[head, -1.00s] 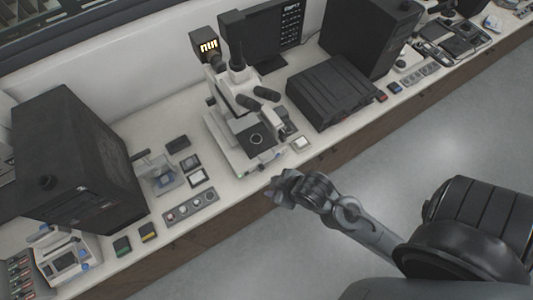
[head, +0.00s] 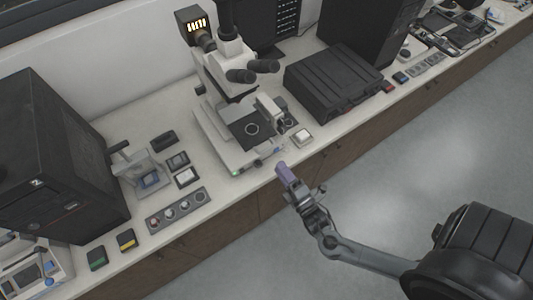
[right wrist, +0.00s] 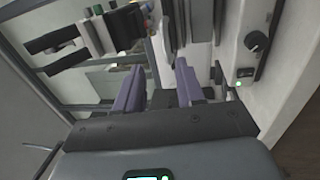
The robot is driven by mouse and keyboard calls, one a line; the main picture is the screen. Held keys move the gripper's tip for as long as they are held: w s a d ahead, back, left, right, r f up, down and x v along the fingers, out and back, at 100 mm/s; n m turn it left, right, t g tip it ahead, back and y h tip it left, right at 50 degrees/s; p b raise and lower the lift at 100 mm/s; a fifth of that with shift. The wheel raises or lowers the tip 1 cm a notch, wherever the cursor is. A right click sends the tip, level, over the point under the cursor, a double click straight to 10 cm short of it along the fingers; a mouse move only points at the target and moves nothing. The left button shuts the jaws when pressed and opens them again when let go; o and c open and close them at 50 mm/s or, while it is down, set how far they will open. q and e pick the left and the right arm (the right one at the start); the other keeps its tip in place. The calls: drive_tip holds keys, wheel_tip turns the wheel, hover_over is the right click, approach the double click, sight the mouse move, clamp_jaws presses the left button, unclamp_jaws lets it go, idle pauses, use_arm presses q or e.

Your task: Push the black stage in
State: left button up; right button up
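The black stage (head: 252,129) is a flat dark plate with a round ring on it, on the white microscope (head: 226,152). It sits above the microscope's base, below the eyepieces. My right gripper (head: 285,172) is in front of the counter edge, just short of the microscope's base and apart from the stage. In the right wrist view its two purple fingers (right wrist: 158,92) stand apart with nothing between them. The microscope's pale body (right wrist: 240,30) fills the right of that view, with a dark knob and a green light. I cannot clearly pick out the stage there. My left gripper is not in view.
A black case (head: 333,82) lies right of the microscope, with a small white-topped block (head: 302,137) nearer. Left are a button panel (head: 178,210), small boxes and a large black cabinet (head: 55,165). Open floor lies in front of the counter.

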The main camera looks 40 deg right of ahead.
drive_tip(key=f, duration=0.1)
approach(255, 134)
drive_tip(key=x, duration=0.4)
drive_tip(key=shift+w+r+p, duration=0.2)
drive_tip(key=shift+r+p, duration=0.1)
drive_tip(key=shift+r, duration=0.1)
drive_tip(key=shift+c, duration=0.5)
drive_tip(key=shift+r, duration=0.1)
clamp_jaws()
drive_tip(key=shift+d, duration=0.1)
